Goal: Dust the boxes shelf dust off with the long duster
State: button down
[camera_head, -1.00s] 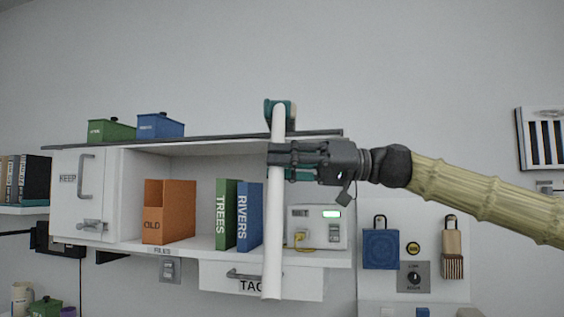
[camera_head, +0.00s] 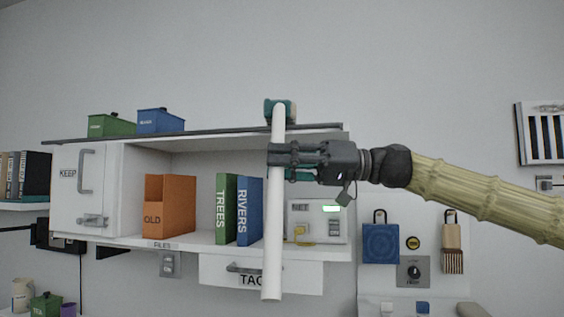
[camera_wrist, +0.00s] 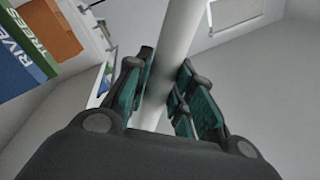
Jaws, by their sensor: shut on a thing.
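The long duster has a white handle (camera_head: 271,230) that stands nearly upright in front of the cabinet. Its green-teal head (camera_head: 280,109) is at the top, near the right part of the cabinet's top edge; I cannot tell if it touches. My gripper (camera_head: 284,154) is shut on the upper handle, just below the head. The wrist view shows the handle (camera_wrist: 176,50) between the teal finger pads. The boxes shelf (camera_head: 225,134) is the cabinet top, seen edge-on. A green box (camera_head: 111,127) and a blue box (camera_head: 161,123) stand at its left. No dust can be made out.
Below, the open cabinet holds an orange binder (camera_head: 170,205), a green binder (camera_head: 226,210), a blue binder (camera_head: 249,212) and a white device (camera_head: 327,222) behind the handle. A drawer (camera_head: 300,277) hangs underneath. A blue hanging item (camera_head: 380,245) is at right. The wall above the boxes is clear.

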jog(key=shift+s+f, duration=0.1)
jog(key=shift+s, duration=0.05)
jog(key=shift+s+a+b, duration=0.15)
jog(key=shift+s+b, duration=0.2)
jog(key=shift+b, duration=0.05)
jog(key=shift+s+a, duration=0.15)
jog(key=shift+s, duration=0.25)
jog(key=shift+w+d, duration=0.3)
jog(key=shift+w, duration=0.6)
jog(key=shift+s, duration=0.15)
